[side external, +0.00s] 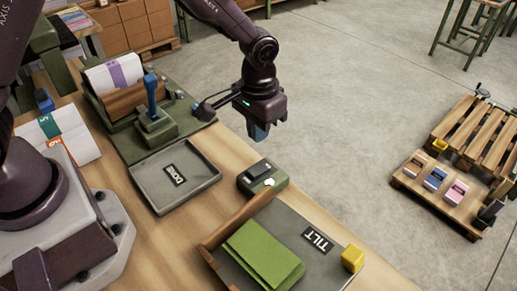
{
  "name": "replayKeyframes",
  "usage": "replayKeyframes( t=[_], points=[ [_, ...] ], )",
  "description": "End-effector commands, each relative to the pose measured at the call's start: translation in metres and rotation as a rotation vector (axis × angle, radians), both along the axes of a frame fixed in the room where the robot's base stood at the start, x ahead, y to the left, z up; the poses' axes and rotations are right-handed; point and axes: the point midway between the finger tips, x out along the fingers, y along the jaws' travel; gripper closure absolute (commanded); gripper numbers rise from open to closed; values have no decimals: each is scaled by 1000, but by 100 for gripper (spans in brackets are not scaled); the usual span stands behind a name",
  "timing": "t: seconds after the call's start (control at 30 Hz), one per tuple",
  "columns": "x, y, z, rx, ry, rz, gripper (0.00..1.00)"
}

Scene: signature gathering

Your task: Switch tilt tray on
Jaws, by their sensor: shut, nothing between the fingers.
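The tilt tray (333,262) is a grey tray labelled TILT at the front of the wooden bench, with a wooden rail on its left side and a yellow block at its right corner. A green folder or cloth (262,256) lies in it. Just behind it sits a small grey-green switch box (273,178) with a black rocker on top and a small pale, bright spot at its front. Which way the rocker is pressed is too small to tell. My gripper (259,134) is shut and empty, pointing down above and behind the switch box, apart from it.
Another paper stack (62,135) is near my base. Pallets (440,188) stand on the floor at right.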

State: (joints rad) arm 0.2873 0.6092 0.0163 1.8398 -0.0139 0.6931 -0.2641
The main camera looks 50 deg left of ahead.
Motion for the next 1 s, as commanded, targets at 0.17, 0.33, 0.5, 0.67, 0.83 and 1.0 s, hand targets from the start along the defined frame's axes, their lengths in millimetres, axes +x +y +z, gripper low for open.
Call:
replayKeyframes(
  t=[0.17, 0.33, 0.5, 0.67, 0.83, 1.0],
  points=[
    [1, 0, 33, -1, -5, 0, 100],
    [1, 0, 46, -1, -3, 0, 100],
    [0, 0, 48, 0, -1, 0, 100],
    [1, 0, 48, 0, -1, 0, 100],
    [-11, 3, 42, 10, 37, -48, 100],
    [-45, 21, 71, 6, 33, -101, 100]
  ],
)
